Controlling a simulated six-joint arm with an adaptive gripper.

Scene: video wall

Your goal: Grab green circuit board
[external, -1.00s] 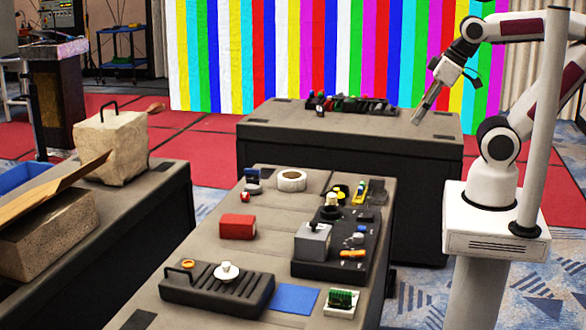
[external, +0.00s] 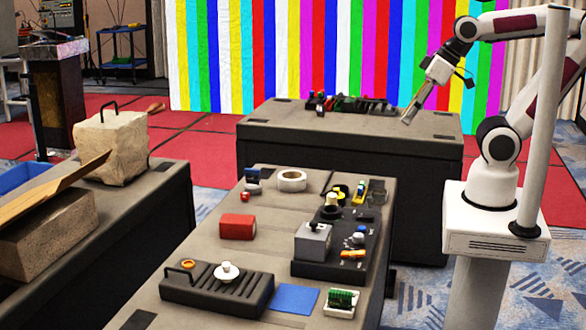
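A small green circuit board (external: 342,298) sits on a white base at the near right corner of the front table. My gripper (external: 408,117) is far from it, up over the right part of the back table, pointing down and to the left. Its fingers look narrow and close together from this side, so I cannot tell whether they are open or shut. I see nothing held in it.
The front table (external: 190,262) also holds a blue sheet (external: 293,298), a black ribbed block (external: 215,287), a red box (external: 237,227), a tape roll (external: 291,180) and a black tray (external: 320,270) with a grey box. Several small items (external: 350,104) lie on the back table (external: 350,152).

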